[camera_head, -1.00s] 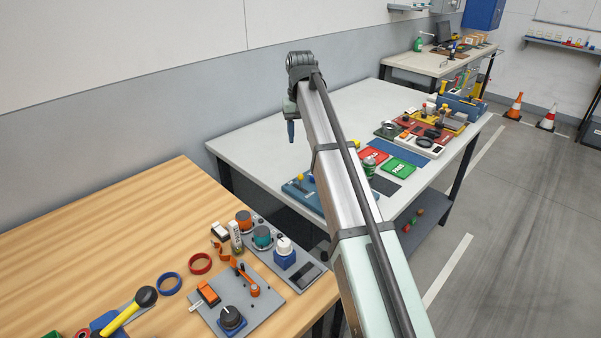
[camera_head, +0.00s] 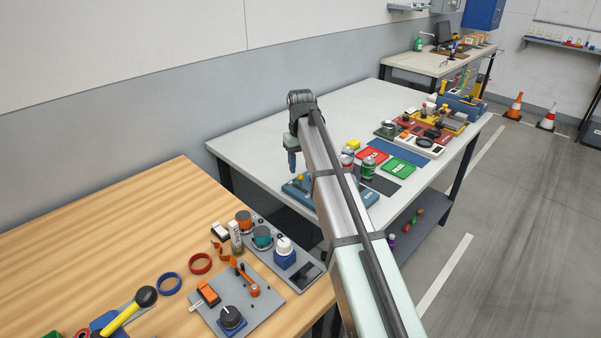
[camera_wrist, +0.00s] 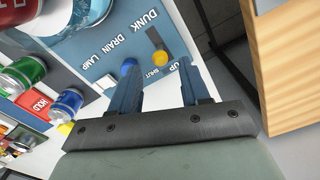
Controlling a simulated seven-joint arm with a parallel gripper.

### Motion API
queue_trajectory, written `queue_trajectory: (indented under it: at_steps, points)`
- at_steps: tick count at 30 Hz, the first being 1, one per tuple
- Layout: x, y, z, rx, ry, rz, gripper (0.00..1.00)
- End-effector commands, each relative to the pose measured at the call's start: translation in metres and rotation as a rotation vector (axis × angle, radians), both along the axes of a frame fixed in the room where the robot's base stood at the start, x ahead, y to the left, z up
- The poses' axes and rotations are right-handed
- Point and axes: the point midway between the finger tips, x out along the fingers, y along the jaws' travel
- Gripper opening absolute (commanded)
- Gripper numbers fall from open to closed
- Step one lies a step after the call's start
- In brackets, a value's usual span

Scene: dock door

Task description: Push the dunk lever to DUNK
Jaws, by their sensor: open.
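The dunk panel (camera_head: 296,192) is a blue slab on the white table, partly hidden behind my arm. In the wrist view the panel (camera_wrist: 105,45) carries the words DUNK, DRAIN, LAMP, SHUT and UP. A lever with a round yellow knob (camera_wrist: 159,58) sits in a dark slot between DUNK and UP, at the UP end. My gripper (camera_wrist: 157,76) is open and empty, its two blue fingers on either side of the knob's line. No contact with the knob shows. In the head view my gripper (camera_head: 292,165) points down above the panel.
A bright blue knob (camera_wrist: 128,64) lies close to one finger. Cans, a red HOLD card (camera_wrist: 38,104) and a green card (camera_head: 398,168) are beside the panel. A wooden bench (camera_head: 110,230) with switches and rings stands at the front left. The table's back left is clear.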

Motion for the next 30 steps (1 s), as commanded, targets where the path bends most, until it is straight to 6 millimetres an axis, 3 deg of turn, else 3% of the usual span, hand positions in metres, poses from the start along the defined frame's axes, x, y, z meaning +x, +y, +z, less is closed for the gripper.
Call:
queue_trajectory:
  at_steps: [9, 20, 30]
  points:
    - [0.0, 0.0, -0.031, 0.0, 0.001, 0.0, 0.46]
    - [0.0, 0.0, -0.035, 0.0, 0.0, 0.0, 0.46]
    - [0.0, 0.0, -0.035, 0.0, 0.0, 0.0, 0.16]
